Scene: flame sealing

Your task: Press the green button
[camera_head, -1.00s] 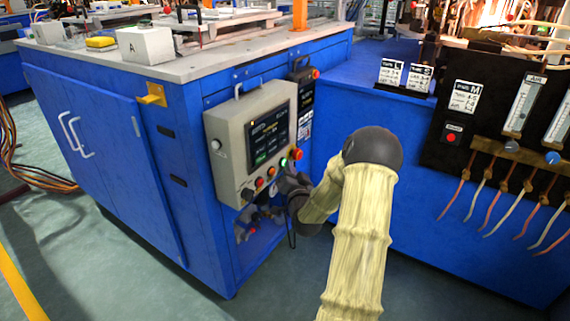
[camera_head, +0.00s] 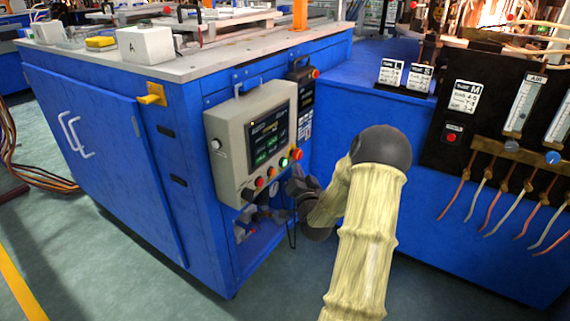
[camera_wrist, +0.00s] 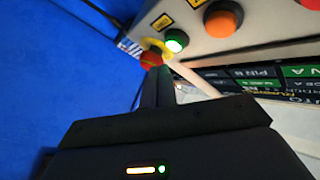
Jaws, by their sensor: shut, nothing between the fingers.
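The green button (camera_head: 284,163) is on the lower face of a grey control box (camera_head: 224,125), fixed to the side of a blue cabinet. It glows bright green in the wrist view (camera_wrist: 177,40). My gripper (camera_head: 291,180) is just below and right of the button in the head view. In the wrist view my gripper (camera_wrist: 160,72) is shut and empty. Its tips appear beside the green button, in front of a red knob with a yellow collar (camera_wrist: 151,57). A gap seems to separate the tips from the green button.
Valves and a gauge (camera_head: 263,198) hang below the box. Another blue cabinet (camera_head: 350,110) stands to the right.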

